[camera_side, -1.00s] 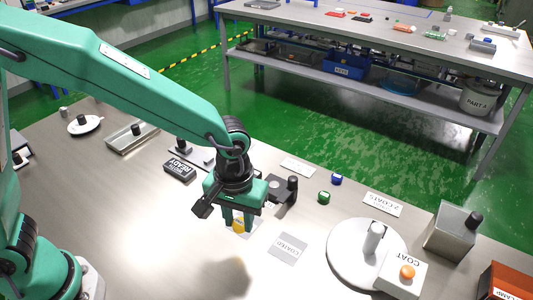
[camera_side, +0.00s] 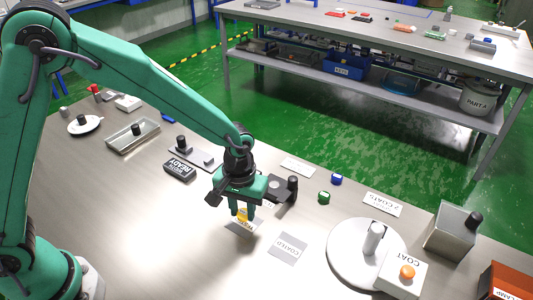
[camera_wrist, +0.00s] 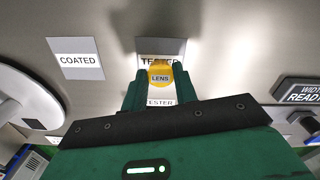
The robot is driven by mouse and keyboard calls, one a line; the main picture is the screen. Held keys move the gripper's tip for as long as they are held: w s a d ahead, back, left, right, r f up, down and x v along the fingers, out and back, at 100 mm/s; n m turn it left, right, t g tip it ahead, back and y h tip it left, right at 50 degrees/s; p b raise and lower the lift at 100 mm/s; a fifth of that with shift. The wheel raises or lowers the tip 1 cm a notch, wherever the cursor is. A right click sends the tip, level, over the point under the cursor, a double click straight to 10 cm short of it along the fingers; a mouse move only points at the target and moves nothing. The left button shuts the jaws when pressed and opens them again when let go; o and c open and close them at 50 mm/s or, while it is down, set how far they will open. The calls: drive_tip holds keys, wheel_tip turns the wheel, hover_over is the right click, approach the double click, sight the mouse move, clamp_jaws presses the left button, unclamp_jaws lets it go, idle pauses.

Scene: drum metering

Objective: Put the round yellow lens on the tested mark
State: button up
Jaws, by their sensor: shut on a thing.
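The round yellow lens (camera_wrist: 160,76), labelled LENS, sits between the two green fingers of my gripper (camera_wrist: 160,84), which is shut on it. In the side view the lens (camera_side: 242,215) shows at the fingertips of my gripper (camera_side: 242,213), low over a pale card (camera_side: 243,228). In the wrist view the tested mark (camera_wrist: 150,47) is a light card partly hidden behind the lens and fingers. A second label ending in "ESTER" (camera_wrist: 160,102) shows just below the lens. I cannot tell whether the lens touches the card.
The COATED card (camera_side: 287,247) lies to the right. A round white plate (camera_side: 345,262) with a post and the COAT button box (camera_side: 403,277) stand further right. The dark READY block (camera_side: 180,170) is at left.

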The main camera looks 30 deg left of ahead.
sight(242, 213)
drive_tip(key=shift+f, duration=1.2)
drive_tip(key=shift+f, duration=0.15)
drive_tip(key=o, duration=1)
wheel_tip(242, 213, up, 12)
drive_tip(key=shift+r, duration=0.2)
